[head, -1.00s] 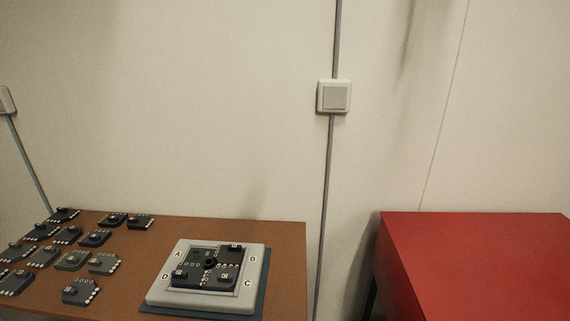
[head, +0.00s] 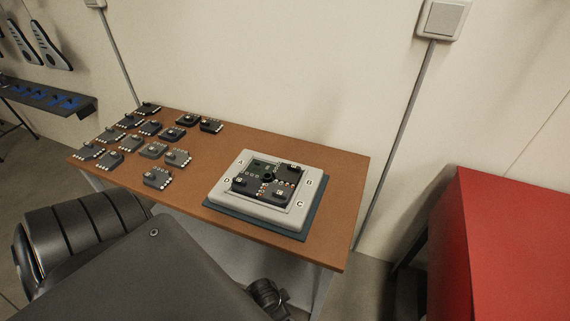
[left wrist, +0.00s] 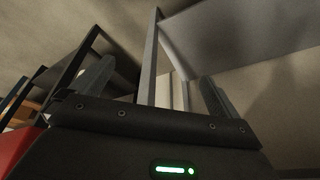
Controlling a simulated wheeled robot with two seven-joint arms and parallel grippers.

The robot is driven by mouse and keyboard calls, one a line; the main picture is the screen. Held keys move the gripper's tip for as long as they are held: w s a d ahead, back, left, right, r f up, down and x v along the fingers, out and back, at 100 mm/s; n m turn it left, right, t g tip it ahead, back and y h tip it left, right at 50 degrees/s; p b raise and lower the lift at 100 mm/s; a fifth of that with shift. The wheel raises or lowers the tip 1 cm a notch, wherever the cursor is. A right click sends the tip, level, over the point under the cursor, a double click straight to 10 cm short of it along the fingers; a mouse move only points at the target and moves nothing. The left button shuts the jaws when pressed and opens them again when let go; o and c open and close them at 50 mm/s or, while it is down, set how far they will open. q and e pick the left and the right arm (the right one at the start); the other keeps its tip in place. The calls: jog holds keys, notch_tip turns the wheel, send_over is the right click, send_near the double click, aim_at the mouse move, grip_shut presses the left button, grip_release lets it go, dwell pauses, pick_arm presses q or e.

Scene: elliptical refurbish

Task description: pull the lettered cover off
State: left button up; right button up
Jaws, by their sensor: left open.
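The lettered cover (head: 252,212) is a pale grey square frame with rounded corners and the letters A, B, C and D around its opening. It lies flat on a dark blue-grey mat (head: 310,226) at the right part of the brown table. Dark modules (head: 275,187) and a green board with a round black hub show inside its opening. My left gripper (left wrist: 157,88) shows in the left wrist view, its two fingers wide apart with nothing between them. It is not seen at the cover. My right gripper is in neither view.
Several dark modules (head: 153,151) stand in rows on the left of the brown table (head: 210,152). A red cabinet (head: 510,240) is at the right, with a gap before it. A wall switch (head: 443,18) is above. A dark shelf (head: 50,97) is at the far left.

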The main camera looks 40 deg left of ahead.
pick_arm(q)
jog(key=w+d+r+m+t, duration=0.1)
jog(key=w+r, duration=0.1)
jog(key=r, duration=0.9)
jog(key=w+d+r+m+t, duration=0.1)
jog(key=w+r+m, duration=0.15)
jog(key=r, duration=0.85)
jog(key=w+d+r+m+t+h, duration=0.1)
jog(key=w+d+r+m, duration=0.2)
jog(key=w+m, duration=0.35)
jog(key=w+d+r+m+t+h, duration=0.2)
jog(key=w+m, duration=0.4)
jog(key=w, duration=0.2)
jog(key=m+g+y, duration=0.4)
jog(key=m+y, duration=0.1)
jog(key=m, duration=0.7)
send_near(289, 164)
jog(key=shift+x, duration=4.95)
jog(key=shift+s, duration=0.1)
